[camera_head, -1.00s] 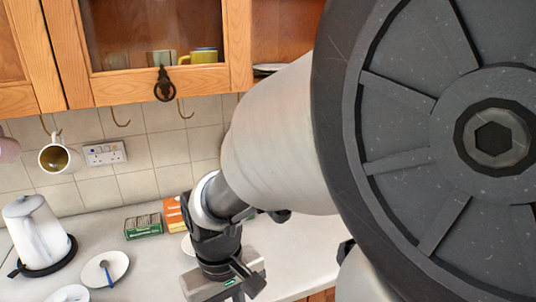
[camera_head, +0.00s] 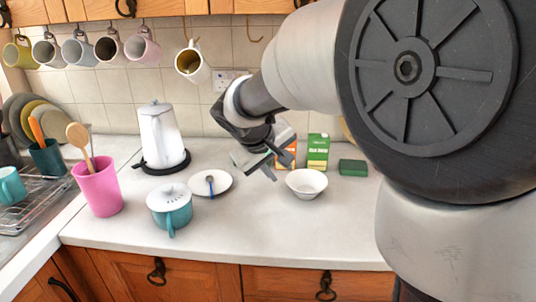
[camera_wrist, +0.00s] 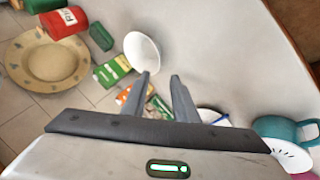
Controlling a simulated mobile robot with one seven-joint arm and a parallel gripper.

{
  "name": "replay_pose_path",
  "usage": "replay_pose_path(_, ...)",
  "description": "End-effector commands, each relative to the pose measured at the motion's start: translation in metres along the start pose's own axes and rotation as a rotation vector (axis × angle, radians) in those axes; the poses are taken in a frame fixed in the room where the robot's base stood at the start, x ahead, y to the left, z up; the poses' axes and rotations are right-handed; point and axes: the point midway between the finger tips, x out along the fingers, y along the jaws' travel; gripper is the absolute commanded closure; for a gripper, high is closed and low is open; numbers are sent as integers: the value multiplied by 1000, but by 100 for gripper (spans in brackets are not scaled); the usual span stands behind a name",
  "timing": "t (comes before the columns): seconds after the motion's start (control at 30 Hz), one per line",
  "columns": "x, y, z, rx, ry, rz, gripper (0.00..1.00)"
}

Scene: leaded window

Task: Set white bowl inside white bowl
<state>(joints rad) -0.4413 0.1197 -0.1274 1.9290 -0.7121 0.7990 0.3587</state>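A white bowl (camera_head: 306,185) stands upright and empty on the counter. It also shows in the wrist view (camera_wrist: 142,52), beyond and left of the fingertips. A shallow white dish (camera_head: 222,180) with a blue-handled spoon lies further left; I cannot tell whether it is a plate or a bowl. It is partly hidden behind my gripper in the wrist view (camera_wrist: 209,115). I see no other clear white bowl. My gripper (camera_head: 262,168) is above the counter between dish and bowl. In the wrist view its fingers (camera_wrist: 162,78) are apart with nothing held between them.
A kettle (camera_head: 160,135), a teal pot (camera_head: 170,214) and a pink utensil cup (camera_head: 97,188) stand to the left. Small boxes (camera_head: 318,152) stand behind the bowl. Mugs (camera_head: 190,63) hang above. The counter front is clear. A patterned plate (camera_wrist: 45,62) shows in the wrist view.

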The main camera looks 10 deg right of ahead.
Motion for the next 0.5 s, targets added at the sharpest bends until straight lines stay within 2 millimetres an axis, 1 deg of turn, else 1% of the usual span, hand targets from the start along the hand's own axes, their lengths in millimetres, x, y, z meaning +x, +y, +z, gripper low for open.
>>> replay_pose_path(0.03,13,-1,2,-1,-7,1,74)
replay_pose_path(0.1,29,0,3,-1,-8,1,74)
replay_pose_path(0.3,72,0,3,1,-8,0,74)
replay_pose_path(0.4,89,0,3,0,-6,-1,74)
replay_pose_path(0.5,99,0,2,0,-5,-1,74)
